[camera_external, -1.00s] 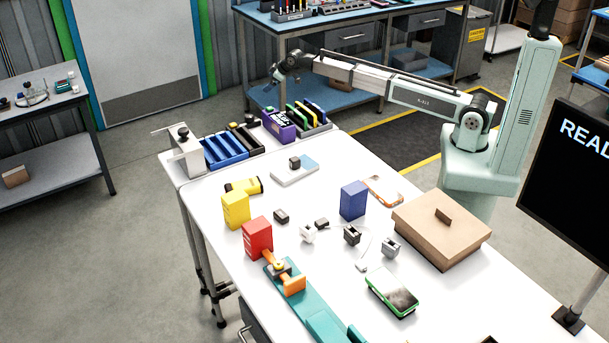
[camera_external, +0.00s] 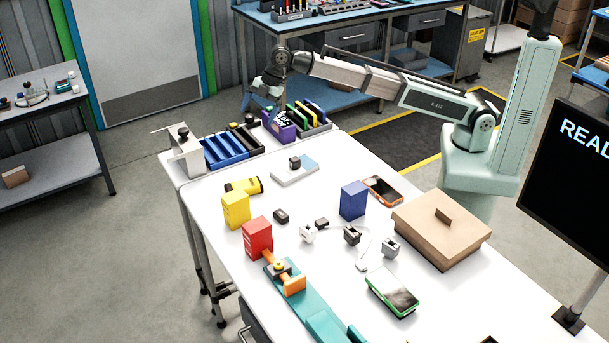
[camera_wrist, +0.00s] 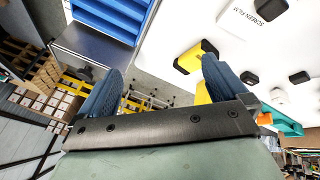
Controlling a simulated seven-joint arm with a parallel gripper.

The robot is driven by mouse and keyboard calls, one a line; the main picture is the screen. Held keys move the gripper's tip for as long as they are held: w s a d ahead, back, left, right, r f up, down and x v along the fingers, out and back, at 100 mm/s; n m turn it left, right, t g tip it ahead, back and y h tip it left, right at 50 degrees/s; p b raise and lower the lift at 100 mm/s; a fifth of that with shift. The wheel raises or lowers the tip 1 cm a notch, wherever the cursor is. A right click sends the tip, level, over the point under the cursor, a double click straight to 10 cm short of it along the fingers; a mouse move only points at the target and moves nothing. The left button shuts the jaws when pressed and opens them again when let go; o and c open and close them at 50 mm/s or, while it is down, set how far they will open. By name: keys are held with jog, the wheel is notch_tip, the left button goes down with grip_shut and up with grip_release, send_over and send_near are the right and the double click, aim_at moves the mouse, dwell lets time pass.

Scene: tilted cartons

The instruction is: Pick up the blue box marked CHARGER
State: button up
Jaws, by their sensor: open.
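The blue box (camera_external: 353,201) stands upright on the white table, left of the cardboard carton; its marking is not readable from here. It does not show in the wrist view. My gripper (camera_external: 258,95) is raised beyond the table's far end, well away from the blue box and up to its left in the outside view. In the wrist view my gripper (camera_wrist: 160,80) has its two blue fingers spread apart with nothing between them.
A yellow box (camera_external: 236,210) and a red box (camera_external: 257,238) stand at the table's left. A phone (camera_external: 383,190) lies close behind the blue box. The carton (camera_external: 442,232) is to the right. Small adapters lie in front. Racks (camera_external: 225,148) line the far end.

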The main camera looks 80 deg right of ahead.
jog(key=s+a+r+n+g, duration=0.1)
jog(key=s+a+r+n, duration=0.2)
jog(key=s+a, duration=0.4)
jog(key=s+a+r+n+g, duration=0.1)
jog(key=s+a+r+n, duration=0.2)
jog(key=s+a, duration=0.4)
jog(key=s+a+r+n+g, duration=0.1)
jog(key=s+a+r+n, duration=0.15)
jog(key=s, duration=0.25)
jog(key=s+a+r+n+g, duration=0.1)
jog(key=s+a, duration=0.3)
jog(key=s, duration=0.2)
jog(key=n+h, duration=0.1)
jog(key=h, duration=0.2)
send_over(354, 195)
jog(key=d, duration=0.4)
notch_tip(354, 195, down, 10)
jog(key=shift+a+f, duration=0.15)
jog(key=shift+f, duration=3.15)
jog(key=shift+a+f, duration=0.15)
jog(key=shift+f, duration=3.1)
jog(key=c, duration=1.1)
jog(key=shift+w, duration=0.1)
